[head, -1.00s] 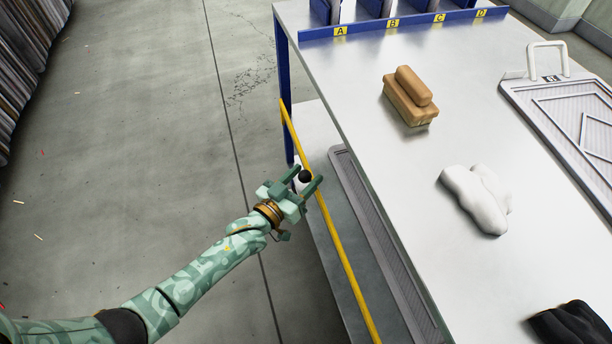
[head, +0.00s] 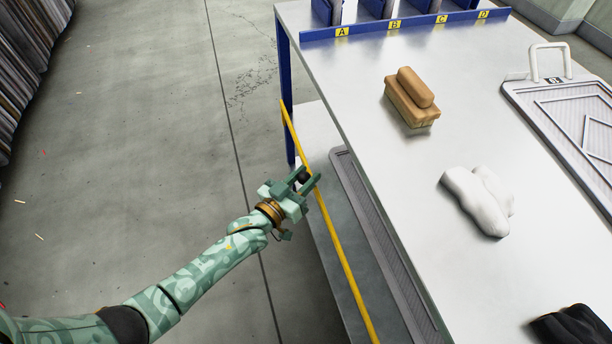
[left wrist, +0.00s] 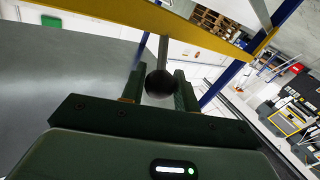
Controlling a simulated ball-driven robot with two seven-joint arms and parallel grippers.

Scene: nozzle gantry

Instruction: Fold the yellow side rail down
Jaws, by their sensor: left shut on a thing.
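The yellow side rail (head: 341,258) runs along the left side of the table, below the level of its top. It also crosses the top of the left wrist view (left wrist: 150,27). My left gripper (head: 308,182) is at the rail's upper half and is shut on a black ball knob (head: 302,178). In the left wrist view the knob (left wrist: 159,84) sits between the two fingers, with a grey stem rising from it towards the rail. My right gripper is not in view.
The metal table (head: 370,150) carries a brown brush-like block (head: 412,97), a white cloth-like bundle (head: 477,200), a grey panel with a handle (head: 570,120) and a black item (head: 572,326). A grey tray (head: 375,230) lies on the lower shelf. Floor to the left is clear.

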